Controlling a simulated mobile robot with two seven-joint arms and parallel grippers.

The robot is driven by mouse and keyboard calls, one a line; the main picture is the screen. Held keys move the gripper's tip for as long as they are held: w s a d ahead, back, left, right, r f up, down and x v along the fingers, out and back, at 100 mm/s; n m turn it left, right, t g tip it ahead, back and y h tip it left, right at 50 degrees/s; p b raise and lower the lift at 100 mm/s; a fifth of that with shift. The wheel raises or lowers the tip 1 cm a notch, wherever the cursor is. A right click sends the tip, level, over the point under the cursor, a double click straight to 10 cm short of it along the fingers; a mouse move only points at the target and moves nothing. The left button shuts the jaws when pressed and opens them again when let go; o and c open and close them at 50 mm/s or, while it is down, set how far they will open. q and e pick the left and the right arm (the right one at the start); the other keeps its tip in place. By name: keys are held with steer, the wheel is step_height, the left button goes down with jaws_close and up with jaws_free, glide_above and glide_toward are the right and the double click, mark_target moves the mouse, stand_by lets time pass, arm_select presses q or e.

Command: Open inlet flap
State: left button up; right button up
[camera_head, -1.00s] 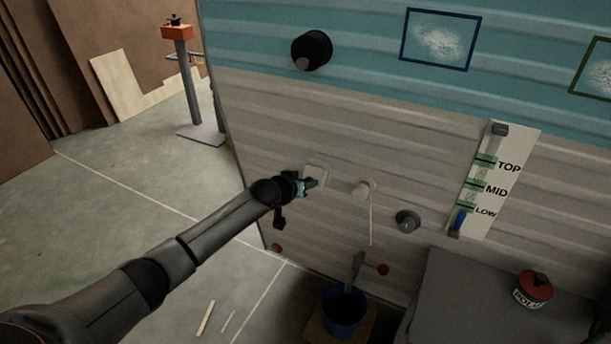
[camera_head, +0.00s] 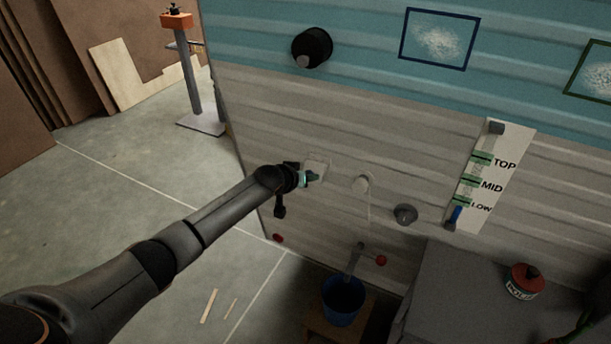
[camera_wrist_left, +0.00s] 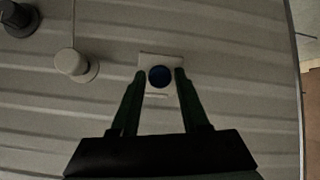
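The inlet (camera_head: 319,162) is a pale square plate low on the camper's grey ribbed wall, partly hidden by my left gripper in the head view. In the left wrist view the inlet plate (camera_wrist_left: 147,60) surrounds a dark blue round centre (camera_wrist_left: 160,76), with a thin pale strip (camera_wrist_left: 157,96) below it. I cannot tell how far the flap is swung. My left gripper (camera_head: 312,178) is close to the plate. In the left wrist view the left gripper (camera_wrist_left: 160,73) is open, its fingers apart on either side of the blue centre, with nothing visible between them. My right gripper is out of view.
A white round fitting with a cord (camera_head: 362,184) and a dark knob (camera_head: 405,214) are right of the inlet. A blue bucket (camera_head: 344,303) stands below. A grey box-like surface (camera_head: 455,290) with a red-lidded tin (camera_head: 524,283) is at right. Floor at left is mostly clear.

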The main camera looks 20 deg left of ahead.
arm_select(q)
steer(key=o, duration=0.3)
steer(key=shift+r, duration=0.1)
steer(key=shift+r, duration=0.1)
steer(key=p+v, duration=0.2)
steer(key=v, duration=1)
steer(key=shift+s, duration=0.2)
